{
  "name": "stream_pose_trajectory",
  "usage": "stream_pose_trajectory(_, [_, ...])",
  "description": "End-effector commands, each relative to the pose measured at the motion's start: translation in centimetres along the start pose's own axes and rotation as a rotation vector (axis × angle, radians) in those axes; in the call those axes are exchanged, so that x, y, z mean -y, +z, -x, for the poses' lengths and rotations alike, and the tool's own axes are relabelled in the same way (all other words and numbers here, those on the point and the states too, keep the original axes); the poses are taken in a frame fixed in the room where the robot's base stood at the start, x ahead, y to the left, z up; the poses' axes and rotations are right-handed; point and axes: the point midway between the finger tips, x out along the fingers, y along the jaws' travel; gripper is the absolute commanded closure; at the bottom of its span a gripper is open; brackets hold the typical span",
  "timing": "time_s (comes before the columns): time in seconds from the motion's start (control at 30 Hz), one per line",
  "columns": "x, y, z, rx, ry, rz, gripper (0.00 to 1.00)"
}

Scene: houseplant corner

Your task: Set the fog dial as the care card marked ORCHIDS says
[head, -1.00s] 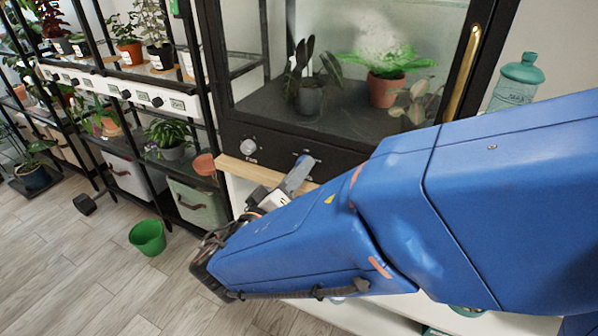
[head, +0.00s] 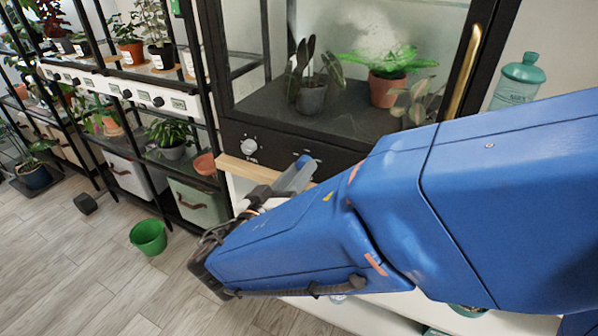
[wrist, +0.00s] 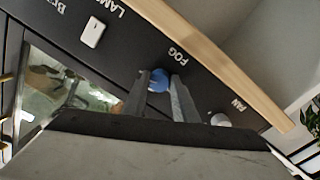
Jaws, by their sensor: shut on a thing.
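The fog dial (wrist: 158,82) is a small blue knob beside the word FOG on the black cabinet panel, in the wrist view. My gripper (wrist: 161,78) is shut on it, one grey finger on each side. The fingers hide part of the dial, and I cannot read a pointer or scale on it. In the head view my gripper (head: 304,162) is at the panel below the glass cabinet, and the dial is hidden there. No card marked ORCHIDS can be read in either view.
A white fan knob (head: 248,146) sits left of my gripper in the head view. A white lamp switch (wrist: 93,33) is on the same panel. A wooden ledge (head: 240,170) runs along it. A green bucket (head: 148,238) stands on the open floor.

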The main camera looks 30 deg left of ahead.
Motion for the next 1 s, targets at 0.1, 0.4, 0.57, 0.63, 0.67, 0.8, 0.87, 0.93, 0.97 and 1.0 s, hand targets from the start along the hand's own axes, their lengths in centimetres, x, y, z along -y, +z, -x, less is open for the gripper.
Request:
stream_pose_trajectory(0.1, [0.0,0.2,0.0,0.003,-0.001,0.003,0.97])
stream_pose_trajectory(0.4, [0.0,0.1,0.0,0.001,0.000,0.002,0.56])
stream_pose_trajectory(0.57, [0.0,0.0,0.0,0.001,0.000,0.002,0.56])
stream_pose_trajectory(0.63, [0.0,0.0,0.2,0.000,-0.001,0.002,0.56])
stream_pose_trajectory(0.67, [0.1,0.0,0.4,0.000,-0.001,0.002,0.56])
stream_pose_trajectory(0.8, [0.1,0.0,1.8,-0.001,-0.002,0.001,0.56])
stream_pose_trajectory(0.87, [0.1,0.0,2.8,-0.002,-0.003,0.001,0.56])
stream_pose_trajectory(0.93, [0.1,0.0,4.0,-0.001,-0.004,0.001,0.56])
stream_pose_trajectory(0.97, [0.1,0.0,4.6,-0.002,-0.004,0.001,0.56])
stream_pose_trajectory(1.0, [0.1,0.0,5.2,-0.002,-0.003,0.002,0.56])
